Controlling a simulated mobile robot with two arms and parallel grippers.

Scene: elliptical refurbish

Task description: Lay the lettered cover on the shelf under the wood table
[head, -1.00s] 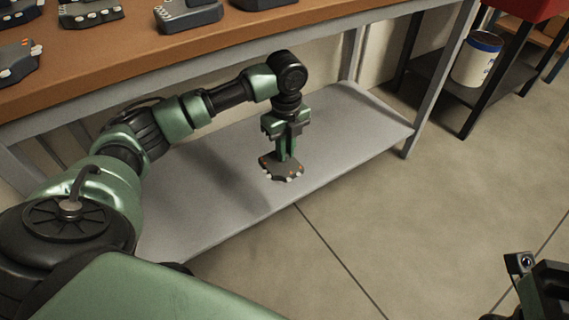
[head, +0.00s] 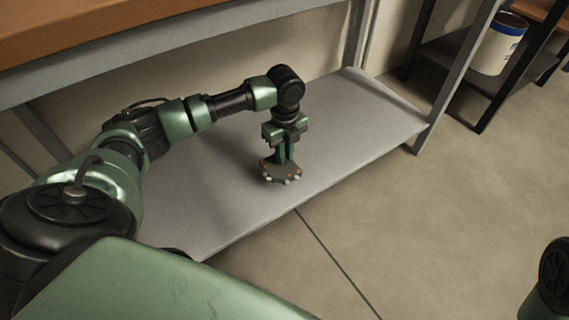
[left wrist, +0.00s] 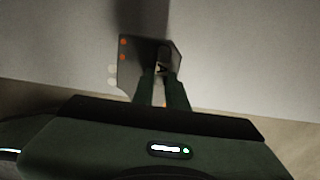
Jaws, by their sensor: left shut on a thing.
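The lettered cover (head: 279,174) is a small dark plate with orange and white dots along its edge. No letters can be made out. My left gripper (head: 285,158) points down and is shut on it, over the grey shelf (head: 375,115) near its front edge. I cannot tell whether the cover touches the shelf. In the left wrist view the cover (left wrist: 133,62) sits at the tips of the left gripper (left wrist: 161,75), with the pale shelf (left wrist: 240,60) behind it. The wood table (head: 110,22) is above the shelf. My right gripper is out of view.
The shelf is bare around the cover. A grey table leg (head: 460,80) stands at the shelf's right end. A dark stand (head: 455,75) with a white and blue tub (head: 498,48) is further right. The floor (head: 400,220) in front is clear.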

